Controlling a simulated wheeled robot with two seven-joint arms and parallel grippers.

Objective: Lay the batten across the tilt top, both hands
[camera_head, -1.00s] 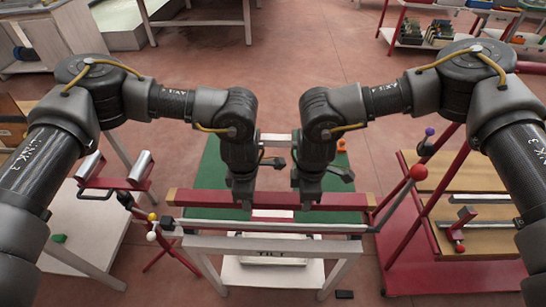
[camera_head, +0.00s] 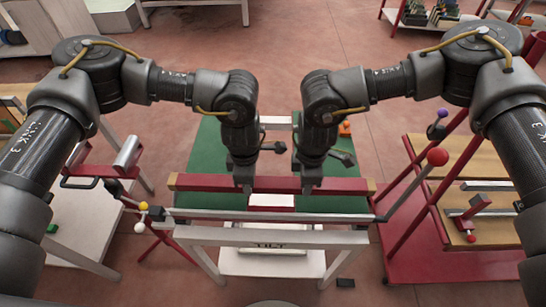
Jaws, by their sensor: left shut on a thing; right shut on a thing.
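The batten (camera_head: 276,184) is a long red bar with tan ends. It lies level from left to right over the green tilt top (camera_head: 205,150), near its front edge. I cannot tell whether it touches the green surface. My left gripper (camera_head: 243,186) is shut on the batten left of its middle. My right gripper (camera_head: 308,187) is shut on it right of its middle. The fingertips are partly hidden by the gripper bodies. The tilt top stands on a white frame (camera_head: 270,237) with a grey rail along its front.
A red rack with wooden shelves (camera_head: 470,165) stands close on the right, with a red ball knob (camera_head: 437,157) on a lever. A white table with a roller stand (camera_head: 127,152) is on the left. An orange object (camera_head: 345,128) sits at the tilt top's back right.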

